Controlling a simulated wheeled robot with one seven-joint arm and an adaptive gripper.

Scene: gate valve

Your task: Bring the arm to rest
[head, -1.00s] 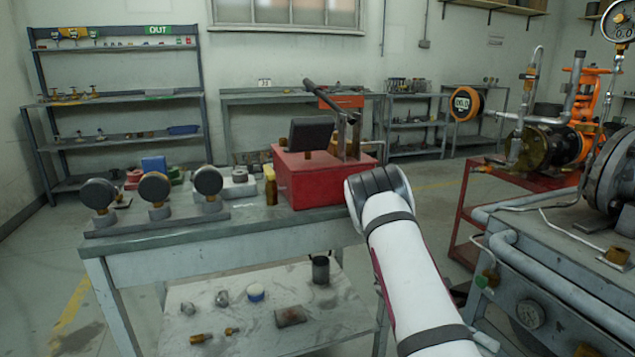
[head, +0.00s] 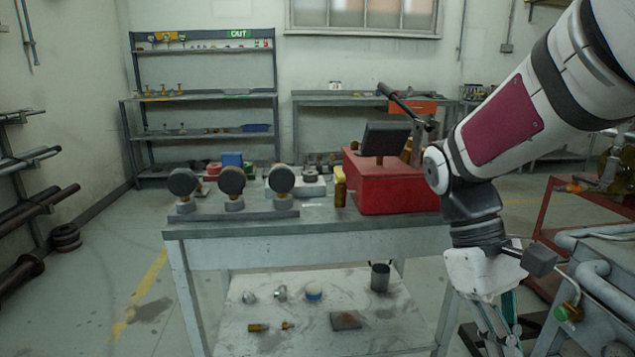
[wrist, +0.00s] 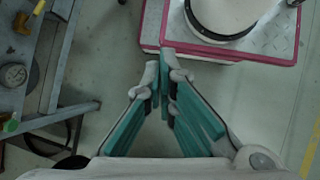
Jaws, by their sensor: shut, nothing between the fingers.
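My gripper (head: 497,338) hangs down at the right of the head view, in front of the right end of the workbench, its tips at or past the lower edge. In the wrist view my gripper (wrist: 165,72) shows its teal-lined fingers drawn together at the tips, with nothing held between them. My arm comes in from the upper right of the head view, bends at a dark joint and points down at the wrist. It covers part of the bench's right end.
The workbench (head: 320,226) bears a red box (head: 390,190) and several round gauges (head: 232,180). A pipe stand (head: 600,245) with grey pipes is close on the right. Shelves (head: 205,105) stand at the back left. Open floor (head: 110,265) lies at the left.

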